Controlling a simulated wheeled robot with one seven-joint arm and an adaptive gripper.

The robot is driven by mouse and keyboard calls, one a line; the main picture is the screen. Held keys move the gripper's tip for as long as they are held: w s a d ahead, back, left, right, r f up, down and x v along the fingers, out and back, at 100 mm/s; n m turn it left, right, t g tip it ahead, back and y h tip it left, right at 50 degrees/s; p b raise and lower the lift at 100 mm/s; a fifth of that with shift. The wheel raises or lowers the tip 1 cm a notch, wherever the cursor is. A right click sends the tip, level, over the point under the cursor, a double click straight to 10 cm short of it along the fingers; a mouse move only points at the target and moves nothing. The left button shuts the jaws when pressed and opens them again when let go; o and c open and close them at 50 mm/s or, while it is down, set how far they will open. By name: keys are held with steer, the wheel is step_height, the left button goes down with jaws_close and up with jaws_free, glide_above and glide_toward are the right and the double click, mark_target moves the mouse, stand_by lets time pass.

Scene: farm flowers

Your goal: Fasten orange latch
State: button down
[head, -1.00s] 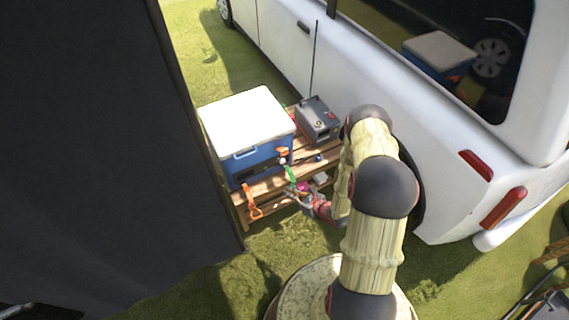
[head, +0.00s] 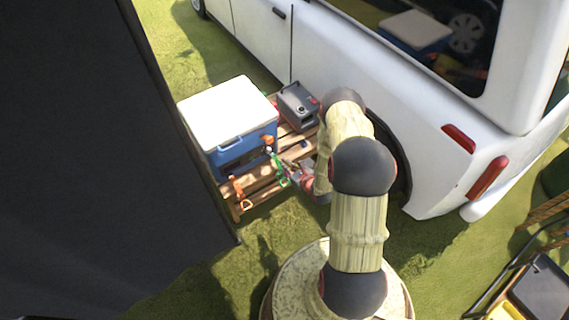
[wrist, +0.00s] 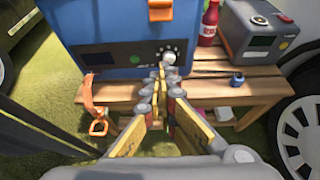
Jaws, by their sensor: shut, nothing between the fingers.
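The orange latch (wrist: 160,10) is on the front of a blue cooler (wrist: 112,28), at the top of the wrist view. It also shows in the head view (head: 267,140), below the white lid. I cannot tell whether it is fastened. My gripper (wrist: 168,78) is shut and empty, in front of the cooler and below the latch. Its fingertips point at a pale round knob (wrist: 169,57) on the lower front panel; I cannot tell whether they touch it. In the head view my arm hides much of the gripper.
The cooler stands on a slatted wooden table (head: 262,183). An orange strap (wrist: 93,105) hangs at the left. A red bottle (wrist: 209,24), a grey device (wrist: 255,32) and a small blue item (wrist: 237,79) are at the right. A white van (head: 400,115) stands behind.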

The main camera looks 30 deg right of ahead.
mark_target(267, 140)
steer(key=w+b, duration=0.2)
steer(key=w, duration=0.7)
steer(key=shift+a, duration=0.15)
